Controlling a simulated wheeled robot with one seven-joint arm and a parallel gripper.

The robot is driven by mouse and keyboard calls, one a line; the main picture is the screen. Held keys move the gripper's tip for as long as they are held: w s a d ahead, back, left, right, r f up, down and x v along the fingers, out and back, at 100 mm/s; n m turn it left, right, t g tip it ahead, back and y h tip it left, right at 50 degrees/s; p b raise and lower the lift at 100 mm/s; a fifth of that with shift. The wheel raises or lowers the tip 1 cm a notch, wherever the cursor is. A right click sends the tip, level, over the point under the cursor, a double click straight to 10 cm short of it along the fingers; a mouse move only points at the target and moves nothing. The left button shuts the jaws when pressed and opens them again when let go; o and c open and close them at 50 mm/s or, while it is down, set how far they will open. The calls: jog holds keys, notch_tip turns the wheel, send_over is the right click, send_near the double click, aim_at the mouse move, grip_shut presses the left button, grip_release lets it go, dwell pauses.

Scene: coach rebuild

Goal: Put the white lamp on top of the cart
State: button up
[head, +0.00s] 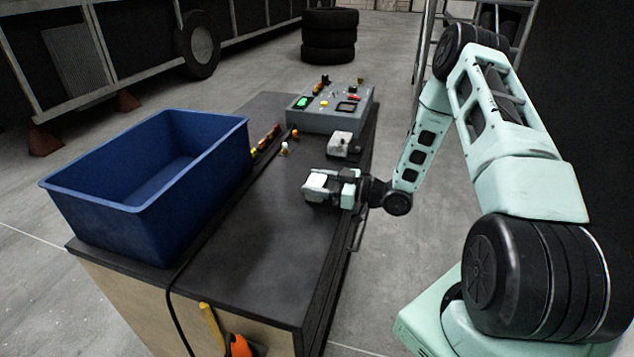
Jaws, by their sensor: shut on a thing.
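The cart (262,228) has a dark flat top and pale wooden sides, and fills the middle of the view. My gripper (319,186) is over the right part of the cart top, reaching in from the right. It is shut on a small white block-like piece, which I take to be the white lamp (317,180). The fingers partly hide it. I cannot tell whether it touches the cart top or is held slightly above it.
A blue bin (92,205) stands on the cart's left side. A grey control box (322,119) is at the back, with a small grey-white box (340,142) before it. Small coloured lamps (266,140) lie along the bin. The front-middle top is clear.

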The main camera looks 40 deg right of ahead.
jog(key=o, duration=1)
jog(key=shift+f, duration=0.1)
jog(key=shift+o, duration=0.2)
jog(key=b+v, duration=0.2)
jog(key=v, duration=1)
